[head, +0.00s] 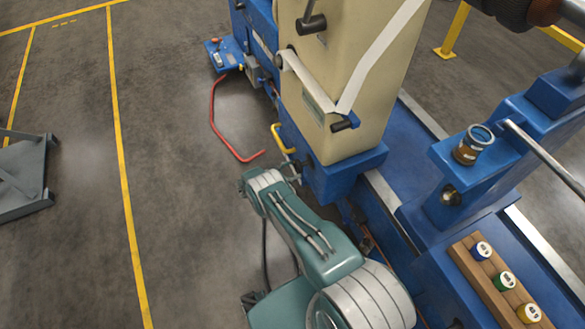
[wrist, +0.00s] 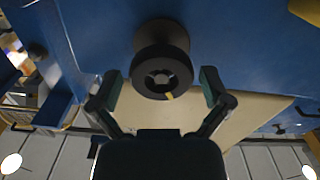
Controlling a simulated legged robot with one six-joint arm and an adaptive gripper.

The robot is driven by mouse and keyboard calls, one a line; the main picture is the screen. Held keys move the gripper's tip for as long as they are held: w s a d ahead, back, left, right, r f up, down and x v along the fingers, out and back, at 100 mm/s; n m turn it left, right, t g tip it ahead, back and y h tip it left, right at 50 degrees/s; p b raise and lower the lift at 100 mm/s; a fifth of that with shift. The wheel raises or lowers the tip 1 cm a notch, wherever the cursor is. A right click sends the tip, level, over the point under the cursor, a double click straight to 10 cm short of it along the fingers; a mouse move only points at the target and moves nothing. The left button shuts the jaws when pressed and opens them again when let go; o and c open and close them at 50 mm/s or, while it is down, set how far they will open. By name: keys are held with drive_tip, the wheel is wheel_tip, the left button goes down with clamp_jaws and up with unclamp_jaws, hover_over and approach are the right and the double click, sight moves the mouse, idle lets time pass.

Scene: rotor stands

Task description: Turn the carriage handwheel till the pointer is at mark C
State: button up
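The handwheel (wrist: 162,72) is a dark round wheel with a spoked hub, set on a blue machine face in the wrist view. A small yellow mark (wrist: 169,96) shows on its lower rim. My gripper (wrist: 160,84) is open, with one finger on each side of the wheel and a visible gap to it. I cannot tell how far the fingertips are from it in depth. In the head view my arm reaches to the blue base of the cream column (head: 345,85), where the wheel cannot be made out clearly. I cannot see the pointer or mark C.
A red curved bar (head: 222,135) and a yellow handle (head: 283,139) are near the column's left side. A grey cart (head: 25,180) stands left; the floor between is clear.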

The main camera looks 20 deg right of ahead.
sight(295, 167)
drive_tip(key=shift+w+r, duration=0.1)
drive_tip(key=shift+r, duration=0.05)
drive_tip(key=shift+a, duration=0.1)
drive_tip(key=shift+a, duration=0.2)
drive_tip(key=shift+a+r, duration=0.1)
drive_tip(key=shift+a, duration=1.75)
drive_tip(key=shift+d, duration=0.1)
